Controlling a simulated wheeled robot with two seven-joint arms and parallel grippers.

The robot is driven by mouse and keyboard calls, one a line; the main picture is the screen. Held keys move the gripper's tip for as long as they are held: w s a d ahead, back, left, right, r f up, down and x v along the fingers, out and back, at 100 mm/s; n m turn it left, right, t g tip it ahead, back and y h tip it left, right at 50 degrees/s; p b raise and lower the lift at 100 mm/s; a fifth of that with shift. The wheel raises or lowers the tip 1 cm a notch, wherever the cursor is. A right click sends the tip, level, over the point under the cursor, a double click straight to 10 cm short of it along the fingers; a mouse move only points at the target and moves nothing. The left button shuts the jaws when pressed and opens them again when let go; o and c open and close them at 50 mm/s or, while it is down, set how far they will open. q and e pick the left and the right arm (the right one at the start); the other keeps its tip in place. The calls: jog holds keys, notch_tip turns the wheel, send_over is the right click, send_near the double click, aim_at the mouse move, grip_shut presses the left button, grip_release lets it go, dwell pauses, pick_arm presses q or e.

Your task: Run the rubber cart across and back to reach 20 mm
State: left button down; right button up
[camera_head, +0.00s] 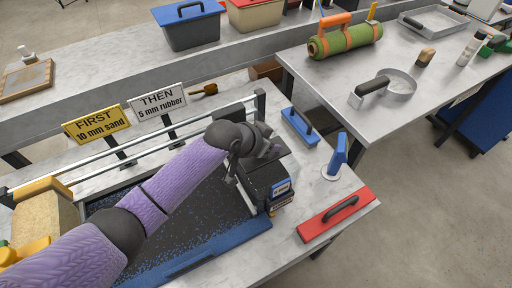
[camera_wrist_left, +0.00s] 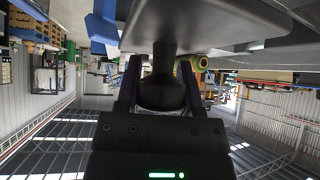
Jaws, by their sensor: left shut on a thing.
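The rubber cart (camera_head: 268,178), a dark grey box with a blue-and-white label, stands at the right end of the shallow bed (camera_head: 225,252). The bed's floor is covered with dark granules with blue specks (camera_head: 165,232). My left gripper (camera_head: 262,152) is shut on the cart's dark handle; in the left wrist view, the fingers (camera_wrist_left: 160,88) flank this handle (camera_wrist_left: 163,60) below the cart's grey body. My purple arm hides the middle of the bed. A tan cart (camera_head: 45,212) with a yellow handle stands at the bed's left end. My right gripper is not in view.
Two signs stand behind the rails: "FIRST 10 mm sand" (camera_head: 97,125) and "THEN 5 mm rubber" (camera_head: 157,108). A second table holds a green roll (camera_head: 345,40).

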aim_at(281, 144)
pick_arm(q)
jog(key=shift+w+d+b, duration=0.2)
jog(key=shift+w+d, duration=0.2)
jog(key=shift+d, duration=0.25)
jog(key=shift+w+d+b, duration=0.15)
jog(key=shift+w+d, duration=0.25)
jog(key=shift+d, duration=0.35)
jog(key=shift+r, duration=0.1)
jog(key=c, duration=0.6)
grip_release()
jog(key=o, duration=0.4)
jog(key=shift+w+d, duration=0.2)
jog(key=shift+d, duration=0.05)
jog(key=shift+s+a, duration=0.1)
